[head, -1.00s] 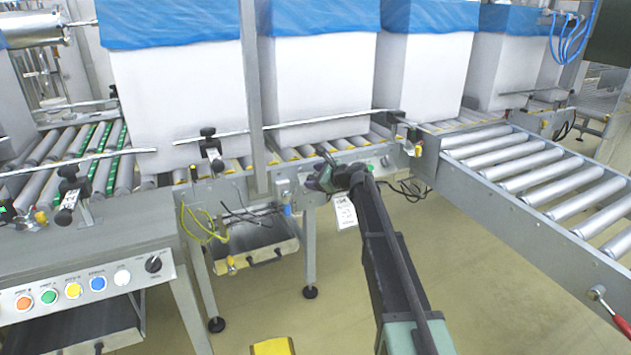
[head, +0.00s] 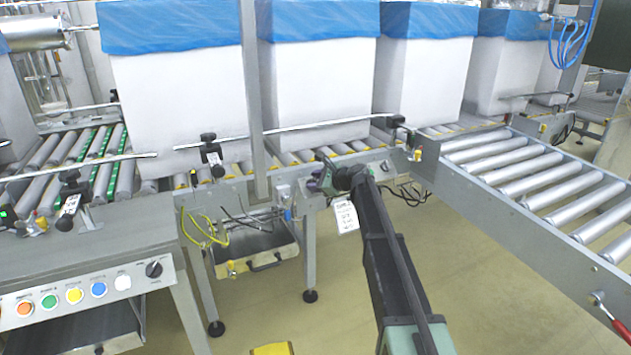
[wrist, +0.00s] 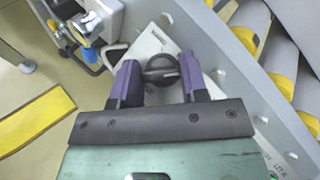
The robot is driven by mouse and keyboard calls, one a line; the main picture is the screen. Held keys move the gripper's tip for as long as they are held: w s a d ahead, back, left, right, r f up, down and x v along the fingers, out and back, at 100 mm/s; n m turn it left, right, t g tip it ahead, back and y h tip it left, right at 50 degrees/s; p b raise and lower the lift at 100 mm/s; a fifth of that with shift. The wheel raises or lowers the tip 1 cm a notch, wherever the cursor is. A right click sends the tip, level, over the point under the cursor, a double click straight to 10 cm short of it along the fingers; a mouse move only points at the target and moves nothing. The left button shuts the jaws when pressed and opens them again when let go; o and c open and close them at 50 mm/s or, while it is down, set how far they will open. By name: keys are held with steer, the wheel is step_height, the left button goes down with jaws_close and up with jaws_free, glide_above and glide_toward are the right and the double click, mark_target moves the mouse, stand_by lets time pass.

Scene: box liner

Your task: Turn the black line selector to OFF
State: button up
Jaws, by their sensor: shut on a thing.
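The black line selector (wrist: 160,69) is a round black knob on a pale plate of the conveyor frame, seen in the wrist view. My gripper (wrist: 160,77) has its two purple-padded fingers on either side of the knob and is shut on it. In the head view my gripper (head: 322,180) is at the side of the conveyor frame and hides the knob. I cannot read the position marks around the selector.
A control panel (head: 90,290) at lower left carries coloured buttons and another black knob (head: 153,268). White boxes (head: 320,80) with blue liners stand on the rollers. A roller conveyor (head: 540,180) extends at right. A white label (head: 345,217) hangs below my gripper.

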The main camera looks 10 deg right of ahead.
steer(key=n+g+p, duration=0.1)
steer(key=n, duration=0.1)
steer(key=n+g+p, duration=0.1)
steer(key=n, duration=0.1)
steer(key=shift+w+r, duration=0.1)
steer(key=shift+r, duration=0.1)
steer(key=shift+f+n+g+p, duration=0.1)
steer(key=shift+n+g+p, duration=1.05)
steer(key=shift+n, duration=0.75)
steer(key=shift+g, duration=0.25)
steer(key=o, duration=0.9)
steer(key=shift+f+b, duration=0.1)
steer(key=shift+b, duration=0.2)
